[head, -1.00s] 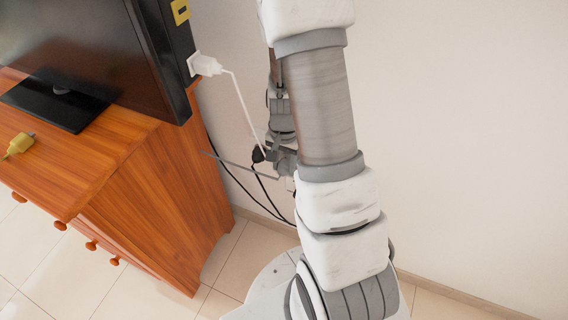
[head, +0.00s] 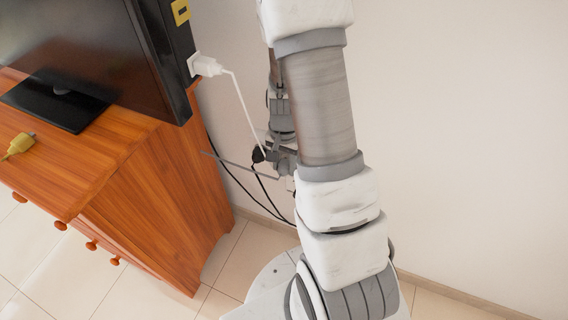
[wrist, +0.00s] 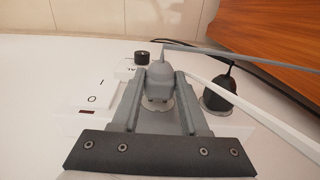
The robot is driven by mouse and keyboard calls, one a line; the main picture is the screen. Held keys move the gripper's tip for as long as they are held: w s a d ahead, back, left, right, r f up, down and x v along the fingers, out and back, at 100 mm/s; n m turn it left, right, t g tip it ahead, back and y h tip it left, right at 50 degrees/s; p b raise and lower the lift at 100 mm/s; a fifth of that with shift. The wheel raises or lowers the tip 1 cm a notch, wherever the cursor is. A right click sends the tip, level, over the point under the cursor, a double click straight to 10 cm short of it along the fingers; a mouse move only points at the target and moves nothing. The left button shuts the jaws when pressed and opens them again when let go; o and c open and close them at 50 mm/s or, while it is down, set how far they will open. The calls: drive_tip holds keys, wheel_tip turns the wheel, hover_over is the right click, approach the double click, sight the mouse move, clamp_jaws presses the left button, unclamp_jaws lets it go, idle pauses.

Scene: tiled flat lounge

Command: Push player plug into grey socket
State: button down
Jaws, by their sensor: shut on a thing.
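My gripper (wrist: 158,88) is shut on a grey plug (wrist: 158,76), which has a grey cable leaving its top. The plug stands over a round light-grey socket (wrist: 151,105) in the white outlet strip. Its lower end is at the socket, and I cannot tell how deep it sits because the fingers hide the sides. In the head view my gripper (head: 283,160) is low by the wall, right of the cabinet, and partly hidden by my arm.
A black plug (wrist: 219,93) stands close on the right. A white cable (wrist: 255,108) crosses beside my gripper. A switch (wrist: 88,98) and black knob (wrist: 142,58) are on the left. The wooden cabinet (head: 160,190) holds a TV (head: 95,50) and yellow plug (head: 19,145).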

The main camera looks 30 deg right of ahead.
drive_tip(key=shift+w+d, duration=0.35)
drive_tip(key=shift+d, duration=0.1)
drive_tip(key=shift+c, duration=1.7)
unclamp_jaws()
wheel_tip(320, 180, up, 17)
drive_tip(key=p, duration=0.6)
drive_tip(key=shift+r, duration=0.2)
drive_tip(key=shift+p, duration=0.3)
drive_tip(key=s+a+p, duration=0.2)
drive_tip(key=s+a, duration=0.3)
drive_tip(key=a, duration=0.2)
drive_tip(key=shift+s, duration=0.25)
